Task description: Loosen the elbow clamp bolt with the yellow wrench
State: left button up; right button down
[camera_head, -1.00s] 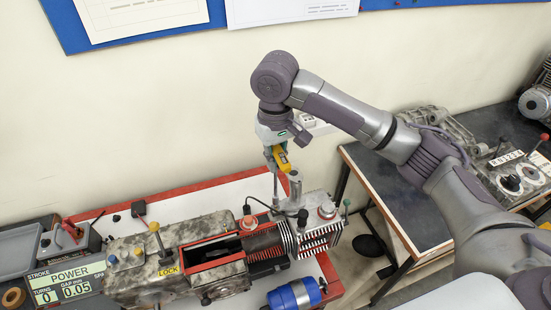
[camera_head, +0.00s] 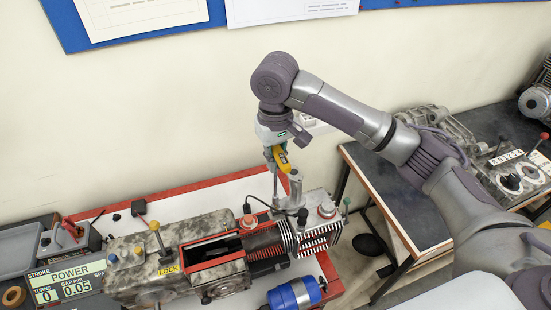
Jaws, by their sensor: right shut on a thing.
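My right gripper (camera_head: 281,153) points down over the machine's right end and is shut on the yellow wrench (camera_head: 281,160). The wrench hangs just above the grey elbow pipe (camera_head: 294,190) that rises from the machine. The elbow clamp bolt is too small to make out here, and I cannot tell whether the wrench touches it. My left gripper is not in view.
The machine (camera_head: 205,240) has a red-edged open slot, a lever and a LOCK label. A blue cylinder (camera_head: 294,293) lies at its front. A display panel (camera_head: 65,284) stands at the left. A dark table (camera_head: 405,205) with metal parts is at the right.

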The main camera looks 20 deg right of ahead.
jog(key=shift+f, duration=0.85)
jog(key=n, duration=1.8)
jog(key=shift+n, duration=0.4)
jog(key=shift+w+r, duration=0.1)
jog(key=shift+r, duration=1.65)
